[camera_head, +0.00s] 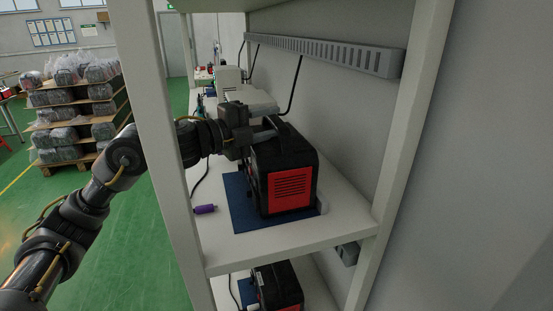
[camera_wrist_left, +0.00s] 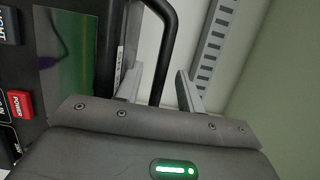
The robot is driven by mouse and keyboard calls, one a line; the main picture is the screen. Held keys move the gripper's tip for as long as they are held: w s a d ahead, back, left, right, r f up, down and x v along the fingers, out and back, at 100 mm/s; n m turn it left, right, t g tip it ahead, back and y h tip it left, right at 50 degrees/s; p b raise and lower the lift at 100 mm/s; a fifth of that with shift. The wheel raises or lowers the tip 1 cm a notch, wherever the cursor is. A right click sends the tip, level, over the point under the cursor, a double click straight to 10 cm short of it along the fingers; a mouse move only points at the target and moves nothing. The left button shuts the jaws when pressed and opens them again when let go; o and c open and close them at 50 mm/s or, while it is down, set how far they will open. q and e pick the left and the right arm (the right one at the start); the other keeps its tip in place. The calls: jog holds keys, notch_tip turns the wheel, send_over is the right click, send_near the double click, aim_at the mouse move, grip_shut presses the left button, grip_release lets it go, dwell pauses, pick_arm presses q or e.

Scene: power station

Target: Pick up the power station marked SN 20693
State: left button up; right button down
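A black and red power station (camera_head: 287,180) stands upright on a blue mat (camera_head: 240,208) on the middle shelf. My left gripper (camera_head: 262,130) is at the top of this station, by its carry handle. In the left wrist view, its two fingers (camera_wrist_left: 160,88) are apart, with the black handle (camera_wrist_left: 166,30) running between them. Gaps show beside the handle. A red POWER button (camera_wrist_left: 21,104) shows on the station's side. No SN is readable on it. A second black and red power station (camera_head: 278,287) is on the shelf below, partly cut off. My right gripper is out of view.
White shelf posts (camera_head: 408,150) stand on both sides of the opening, and my left arm passes the left one. A purple item (camera_head: 205,209) lies left of the mat. A grey slotted rail (camera_head: 330,52) runs along the wall above.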

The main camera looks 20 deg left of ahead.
pick_arm(q)
jog(key=shift+s+a, duration=0.1)
jog(key=shift+c, duration=1)
grip_shut()
jog(key=shift+r, duration=0.4)
